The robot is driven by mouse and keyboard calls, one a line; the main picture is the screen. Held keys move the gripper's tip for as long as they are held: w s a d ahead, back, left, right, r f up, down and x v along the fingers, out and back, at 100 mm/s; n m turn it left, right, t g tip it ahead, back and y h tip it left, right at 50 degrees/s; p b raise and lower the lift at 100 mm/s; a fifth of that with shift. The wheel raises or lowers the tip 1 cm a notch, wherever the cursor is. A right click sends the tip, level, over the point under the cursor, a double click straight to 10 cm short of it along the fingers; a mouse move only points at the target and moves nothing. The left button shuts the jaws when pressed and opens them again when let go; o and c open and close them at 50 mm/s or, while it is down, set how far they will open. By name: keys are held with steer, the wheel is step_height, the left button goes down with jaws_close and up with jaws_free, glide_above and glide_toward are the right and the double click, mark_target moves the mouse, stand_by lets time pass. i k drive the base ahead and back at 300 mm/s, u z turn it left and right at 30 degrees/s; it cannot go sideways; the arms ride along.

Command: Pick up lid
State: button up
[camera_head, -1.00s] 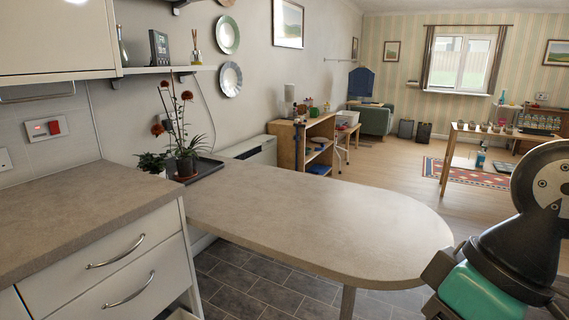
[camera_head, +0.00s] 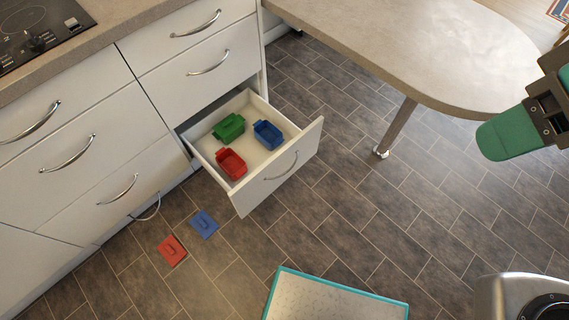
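A red lid (camera_head: 172,250) and a blue lid (camera_head: 204,224) lie flat on the dark tiled floor, in front of the cabinets and left of an open drawer (camera_head: 281,182). Each seems to have a small raised handle. In the drawer stand a green container (camera_head: 229,128), a blue container (camera_head: 268,134) and a red container (camera_head: 231,163). The green one may be covered; I cannot tell clearly. Part of my arm shows at the right edge, with a green piece at its end, far from the lids. I cannot make out my fingertips or anything held.
A teal-edged board or tray (camera_head: 335,296) lies at the bottom. A rounded countertop (camera_head: 430,45) on a metal leg (camera_head: 397,128) juts out at upper right. Closed drawers and a hob (camera_head: 38,30) are at left. The floor between the open drawer and the leg is clear.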

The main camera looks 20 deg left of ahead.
mark_target(170, 249)
steer(key=u, duration=2.45)
